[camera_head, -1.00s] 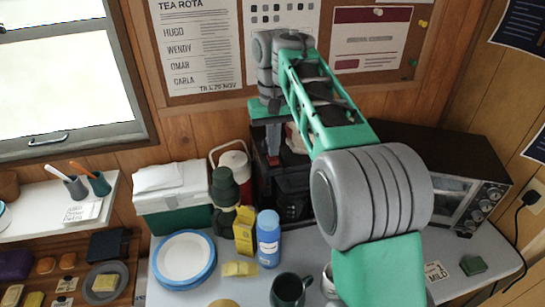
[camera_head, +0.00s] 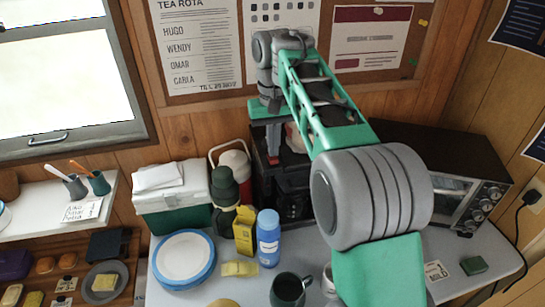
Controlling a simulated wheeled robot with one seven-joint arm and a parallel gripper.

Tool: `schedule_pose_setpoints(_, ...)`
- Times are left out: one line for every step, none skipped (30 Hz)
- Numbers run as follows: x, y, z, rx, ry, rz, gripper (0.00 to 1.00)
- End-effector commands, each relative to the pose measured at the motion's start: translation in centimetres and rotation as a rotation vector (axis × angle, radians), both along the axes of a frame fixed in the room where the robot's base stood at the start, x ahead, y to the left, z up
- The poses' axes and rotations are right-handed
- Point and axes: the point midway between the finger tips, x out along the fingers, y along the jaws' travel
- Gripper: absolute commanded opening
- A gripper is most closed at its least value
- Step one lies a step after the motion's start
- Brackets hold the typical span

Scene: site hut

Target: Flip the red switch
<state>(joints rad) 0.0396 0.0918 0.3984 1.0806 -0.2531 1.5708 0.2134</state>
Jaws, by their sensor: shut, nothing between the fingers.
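A small red part (camera_head: 273,160), which looks like the red switch, shows on the black machine at the back of the counter, in the middle of the head view. My gripper (camera_head: 272,152) points down at it from above, and its fingers are shut and empty. The fingertips are at or just above the red part; I cannot tell whether they touch it. The black machine (camera_head: 290,200) is partly hidden behind my arm, and which way the switch is tilted is too small to see.
A black toaster oven (camera_head: 455,190) stands to the right. A white-and-green cool box (camera_head: 172,205), a dark green flask (camera_head: 223,187), a yellow carton (camera_head: 244,230) and a blue bottle (camera_head: 268,240) stand left of the machine. A dark mug (camera_head: 290,290) and plates (camera_head: 184,258) are nearer.

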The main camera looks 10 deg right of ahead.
Motion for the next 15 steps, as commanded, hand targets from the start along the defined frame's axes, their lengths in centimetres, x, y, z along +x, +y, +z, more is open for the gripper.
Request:
schedule_pose_setpoints(0.0, 0.0, -0.17, 0.0, 0.0, 0.0, 0.0)
schedule_pose_setpoints(0.0, 0.0, -0.21, 0.0, 0.0, 0.0, 0.0)
schedule_pose_setpoints(0.0, 0.0, -0.27, 0.0, 0.0, 0.0, 0.0)
schedule_pose_setpoints(0.0, 0.0, -0.32, 0.0, 0.0, 0.0, 0.0)
schedule_pose_setpoints(0.0, 0.0, -0.36, 0.0, 0.0, 0.0, 0.0)
schedule_pose_setpoints(0.0, 0.0, -0.42, 0.0, 0.0, 0.0, 0.0)
schedule_pose_setpoints(0.0, 0.0, -0.47, 0.0, 0.0, 0.0, 0.0)
schedule_pose_setpoints(0.0, 0.0, -0.51, 0.0, 0.0, 0.0, 0.0)
schedule_pose_setpoints(0.0, 0.0, -0.57, 0.0, 0.0, 0.0, 0.0)
schedule_pose_setpoints(0.0, 0.0, -0.62, 0.0, 0.0, 0.0, 0.0)
schedule_pose_setpoints(0.0, 0.0, -0.66, 0.0, 0.0, 0.0, 0.0)
schedule_pose_setpoints(0.0, 0.0, -0.72, 0.0, 0.0, 0.0, 0.0)
schedule_pose_setpoints(0.0, 0.0, -0.76, 0.0, 0.0, 0.0, 0.0)
schedule_pose_setpoints(0.0, 0.0, -0.81, 0.0, 0.0, 0.0, 0.0)
schedule_pose_setpoints(0.0, 0.0, -0.87, 0.0, 0.0, 0.0, 0.0)
